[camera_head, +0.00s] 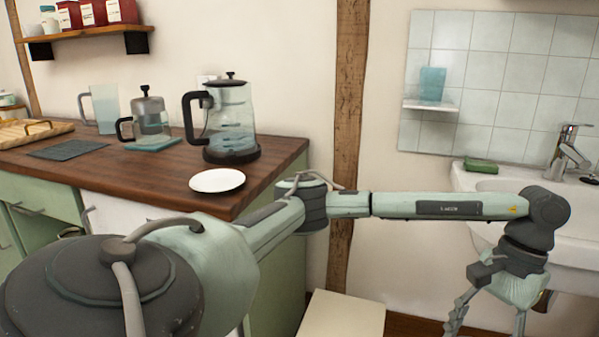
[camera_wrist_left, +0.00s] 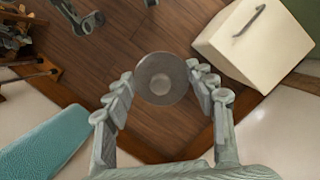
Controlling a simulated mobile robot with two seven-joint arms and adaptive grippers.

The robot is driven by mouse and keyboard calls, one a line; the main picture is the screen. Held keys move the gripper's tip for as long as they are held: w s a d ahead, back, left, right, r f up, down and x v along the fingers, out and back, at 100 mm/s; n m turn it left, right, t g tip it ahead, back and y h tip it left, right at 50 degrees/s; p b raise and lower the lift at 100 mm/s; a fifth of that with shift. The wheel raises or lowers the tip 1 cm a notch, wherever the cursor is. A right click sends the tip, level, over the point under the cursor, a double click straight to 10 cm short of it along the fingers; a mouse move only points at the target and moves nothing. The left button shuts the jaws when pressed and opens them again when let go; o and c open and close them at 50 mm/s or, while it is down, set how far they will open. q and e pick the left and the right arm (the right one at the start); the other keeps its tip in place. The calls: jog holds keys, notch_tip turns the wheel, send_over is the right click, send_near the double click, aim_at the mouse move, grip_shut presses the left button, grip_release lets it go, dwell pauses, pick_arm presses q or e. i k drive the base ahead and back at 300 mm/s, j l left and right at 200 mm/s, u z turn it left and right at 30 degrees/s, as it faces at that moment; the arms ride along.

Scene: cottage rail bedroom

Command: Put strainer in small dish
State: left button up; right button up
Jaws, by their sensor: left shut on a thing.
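The small dish (camera_head: 217,181) is a white, shallow oval shape, empty, lying on the wooden counter near its front right edge. My left arm reaches across the head view to the right. My left gripper (camera_head: 490,325) hangs at the bottom right edge, in front of the sink and well away from the dish. In the left wrist view the gripper (camera_wrist_left: 163,95) is shut on a round grey disc with a small central knob, which I take as the strainer (camera_wrist_left: 163,78). The strainer is not visible in the head view.
A glass kettle (camera_head: 230,120) and a French press (camera_head: 150,120) stand behind the dish on the counter (camera_head: 275,160). A white sink (camera_head: 520,190) with a tap is at right. A pale box (camera_head: 340,315) stands below, right of the cabinet.

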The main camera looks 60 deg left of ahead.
aim_at(218, 183)
jog(key=k+j+u, duration=0.75)
